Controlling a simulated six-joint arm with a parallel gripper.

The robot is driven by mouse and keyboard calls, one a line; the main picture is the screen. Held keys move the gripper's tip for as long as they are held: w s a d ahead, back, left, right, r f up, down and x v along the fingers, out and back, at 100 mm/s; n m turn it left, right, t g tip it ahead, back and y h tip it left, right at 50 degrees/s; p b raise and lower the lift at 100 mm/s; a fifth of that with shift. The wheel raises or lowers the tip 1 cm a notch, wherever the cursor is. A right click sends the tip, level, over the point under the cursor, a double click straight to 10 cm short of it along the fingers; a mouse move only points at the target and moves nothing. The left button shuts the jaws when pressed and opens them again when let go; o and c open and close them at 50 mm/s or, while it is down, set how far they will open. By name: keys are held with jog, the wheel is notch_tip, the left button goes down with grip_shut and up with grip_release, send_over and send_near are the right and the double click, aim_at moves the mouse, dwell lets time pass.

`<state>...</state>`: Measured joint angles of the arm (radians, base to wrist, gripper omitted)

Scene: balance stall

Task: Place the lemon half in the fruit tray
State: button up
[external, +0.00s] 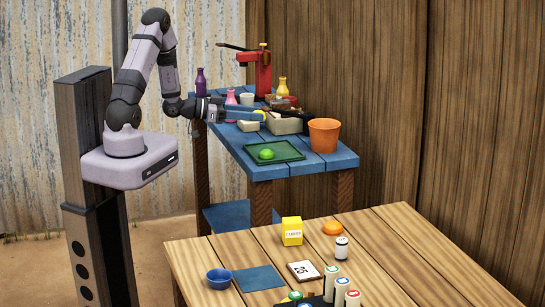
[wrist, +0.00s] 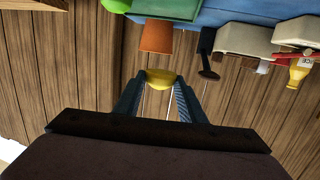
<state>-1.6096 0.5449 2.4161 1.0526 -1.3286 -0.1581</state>
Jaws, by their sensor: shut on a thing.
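The yellow lemon half (wrist: 160,78) is between the fingertips of my gripper (wrist: 160,86) in the wrist view. In the external view the lemon half (external: 264,116) shows small and partly hidden at the tip of my gripper (external: 260,115), above the blue table. My gripper is shut on it. A flat green tray (external: 290,149), which looks like the fruit tray, lies on the blue table's near part with a bright green fruit (external: 266,154) on it. The tray also shows at the top of the wrist view (wrist: 170,9), apart from the lemon half.
An orange cup (external: 324,135) stands right of the tray. Pale boxes (external: 286,123), a dark-handled tool, bottles and a red press (external: 263,75) crowd the back of the blue table. A wooden table (external: 250,250) with other goods is in front.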

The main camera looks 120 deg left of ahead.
send_over(252, 149)
jog(key=shift+a+f, duration=0.1)
jog(key=shift+f, duration=2.75)
jog(key=shift+f, duration=2.1)
jog(key=shift+f, duration=0.2)
jog(key=o, duration=1)
jog(key=shift+r, duration=0.1)
